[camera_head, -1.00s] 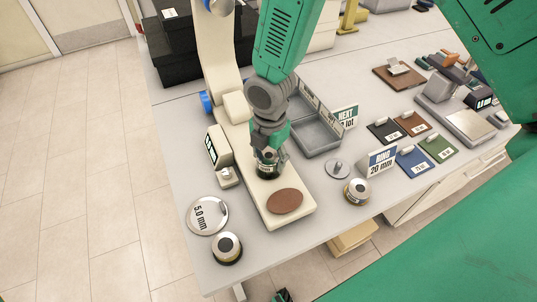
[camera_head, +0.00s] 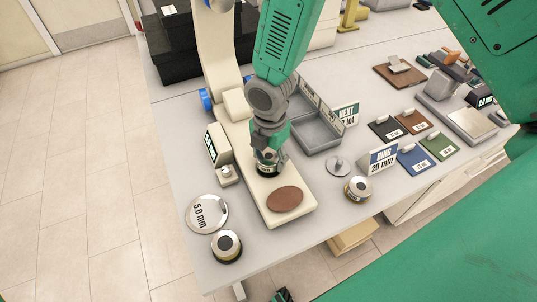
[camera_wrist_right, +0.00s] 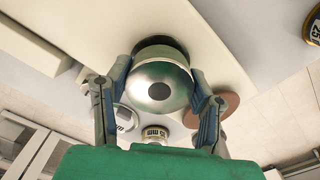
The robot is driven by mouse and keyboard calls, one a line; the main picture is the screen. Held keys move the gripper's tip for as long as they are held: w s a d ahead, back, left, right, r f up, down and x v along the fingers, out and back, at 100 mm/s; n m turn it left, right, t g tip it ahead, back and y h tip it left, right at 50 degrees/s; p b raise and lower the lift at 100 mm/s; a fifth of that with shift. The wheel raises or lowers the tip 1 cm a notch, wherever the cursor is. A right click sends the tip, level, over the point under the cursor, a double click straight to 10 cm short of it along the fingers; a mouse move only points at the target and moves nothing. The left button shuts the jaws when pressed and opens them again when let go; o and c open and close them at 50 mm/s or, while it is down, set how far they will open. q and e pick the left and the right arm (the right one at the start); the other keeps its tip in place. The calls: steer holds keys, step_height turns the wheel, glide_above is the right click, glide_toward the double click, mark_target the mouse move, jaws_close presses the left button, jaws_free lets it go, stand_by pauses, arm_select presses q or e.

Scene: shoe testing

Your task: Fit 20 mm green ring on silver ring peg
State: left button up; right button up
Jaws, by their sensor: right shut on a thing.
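My right gripper (camera_head: 268,160) is shut on a round piece (camera_wrist_right: 160,80) with a shiny silver domed top and a dark centre spot. The piece has a dark lower band; the green tint on its dome may be a reflection, so I cannot tell whether it is the 20 mm green ring. It is upright over the cream machine base (camera_head: 293,217), behind the brown oval pad (camera_head: 285,199). Its underside contact is hidden. A small silver disc with an upright pin (camera_head: 338,166) stands to the right; I cannot tell whether it is the silver ring peg.
A "RING 20 mm" sign (camera_head: 383,161) stands behind a gold-banded round piece (camera_head: 358,190). Another silver-topped piece (camera_head: 227,246) and a "5.0 mm" disc (camera_head: 207,214) are at the front left. A grey tray (camera_head: 318,138) and a small display (camera_head: 212,146) flank my right gripper.

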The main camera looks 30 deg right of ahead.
mark_target(270, 155)
steer(key=shift+f+b, duration=0.45)
steer(key=shift+f, duration=0.3)
steer(key=o, duration=1.3)
steer(key=shift+r, duration=0.1)
step_height(270, 155, up, 12)
steer(key=shift+f, duration=0.15)
